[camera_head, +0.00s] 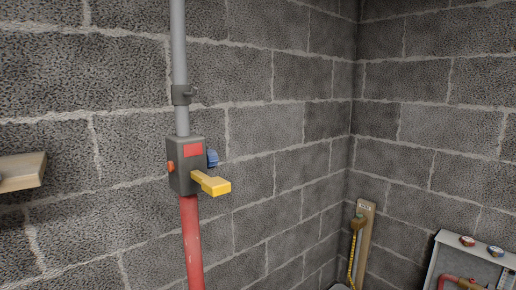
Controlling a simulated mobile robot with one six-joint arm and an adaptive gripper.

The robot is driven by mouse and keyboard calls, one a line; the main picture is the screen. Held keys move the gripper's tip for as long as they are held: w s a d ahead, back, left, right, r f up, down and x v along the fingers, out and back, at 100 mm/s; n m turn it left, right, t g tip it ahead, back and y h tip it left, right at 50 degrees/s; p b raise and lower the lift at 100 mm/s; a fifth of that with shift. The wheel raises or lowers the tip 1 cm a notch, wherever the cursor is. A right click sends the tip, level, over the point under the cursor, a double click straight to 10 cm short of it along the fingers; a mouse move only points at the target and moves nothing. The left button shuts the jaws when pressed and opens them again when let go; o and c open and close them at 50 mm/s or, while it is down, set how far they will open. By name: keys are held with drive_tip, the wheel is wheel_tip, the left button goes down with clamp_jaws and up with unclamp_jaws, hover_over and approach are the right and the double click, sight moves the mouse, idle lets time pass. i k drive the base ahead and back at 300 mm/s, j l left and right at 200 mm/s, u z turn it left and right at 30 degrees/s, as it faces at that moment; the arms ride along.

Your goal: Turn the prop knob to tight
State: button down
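A vertical prop (179,45) stands against the block wall, grey above and red (191,240) below. A dark grey box (187,155) is fixed around its middle, with a red label (193,150) on its front. A yellow lever-like handle (213,184) sticks out from the box toward the lower right. A small blue knob (212,158) is on the box's right side, and a small orange part (171,167) is on its left side. I cannot tell from this view which of these is the prop knob, nor its tight mark. My gripper is not in view.
A wooden shelf end (22,172) juts in at the left edge. At the lower right, a wooden board (366,222) with a yellow hanging strip leans near the corner. A grey panel (436,262) with dials and red piping stands farther right. The space around the box looks clear.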

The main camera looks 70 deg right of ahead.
sight(212, 159)
drive_tip(key=k+l, duration=0.15)
drive_tip(key=l, duration=0.25)
drive_tip(key=k+l, duration=0.1)
drive_tip(key=l, duration=0.35)
drive_tip(key=k+l, duration=0.15)
drive_tip(key=l, duration=0.25)
drive_tip(key=k+l, duration=0.15)
drive_tip(key=l, duration=0.3)
drive_tip(key=k+l, duration=0.15)
drive_tip(key=l, duration=0.25)
